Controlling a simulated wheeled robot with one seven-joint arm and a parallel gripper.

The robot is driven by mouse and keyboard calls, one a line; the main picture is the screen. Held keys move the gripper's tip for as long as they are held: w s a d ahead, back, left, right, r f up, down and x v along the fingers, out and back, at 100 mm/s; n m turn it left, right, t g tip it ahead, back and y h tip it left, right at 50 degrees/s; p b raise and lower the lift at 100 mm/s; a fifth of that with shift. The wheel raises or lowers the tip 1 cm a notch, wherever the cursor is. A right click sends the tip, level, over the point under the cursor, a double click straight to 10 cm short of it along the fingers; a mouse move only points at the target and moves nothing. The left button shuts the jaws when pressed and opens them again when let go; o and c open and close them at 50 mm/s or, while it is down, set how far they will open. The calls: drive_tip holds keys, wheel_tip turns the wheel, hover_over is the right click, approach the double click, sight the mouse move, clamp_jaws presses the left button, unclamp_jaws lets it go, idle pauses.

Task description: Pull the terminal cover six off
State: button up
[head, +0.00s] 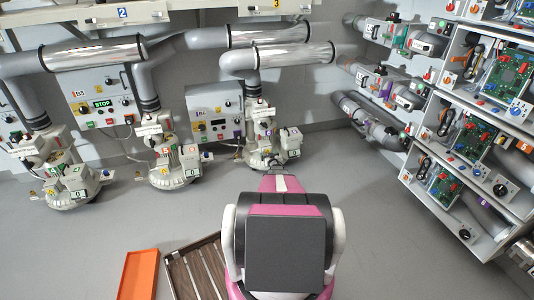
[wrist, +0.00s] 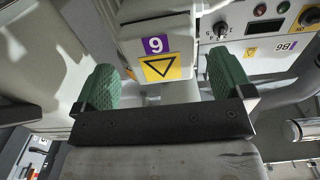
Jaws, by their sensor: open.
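The terminal cover six (wrist: 157,42) is a pale cap in the upper middle of the wrist view. It bears a purple number label, which reads like a 9 in this turned view, and a yellow triangle sign. My gripper (wrist: 164,72) is open, with one green pad on each side of the cover's lower part. A gap shows between each pad and the cover, so I see no grip on it. In the head view, the right-hand blower (head: 264,140) of the row carries purple labels. My arm stands in front of it, and my gripper cannot be made out there.
A control box (head: 214,112) with buttons hangs on the wall beside the blower; the wrist view shows a similar panel (wrist: 262,25). Other blowers (head: 172,160) stand to the left. Shelves with circuit boards (head: 470,140) line the right. An orange tray (head: 138,275) lies on the floor.

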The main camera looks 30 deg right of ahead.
drive_tip(key=shift+x, duration=1.2)
drive_tip(key=c, duration=1.2)
drive_tip(key=shift+a, duration=0.1)
drive_tip(key=shift+s, duration=0.15)
drive_tip(key=v, duration=0.5)
drive_tip(key=shift+s, duration=0.4)
drive_tip(key=shift+a, duration=0.1)
idle(0.5)
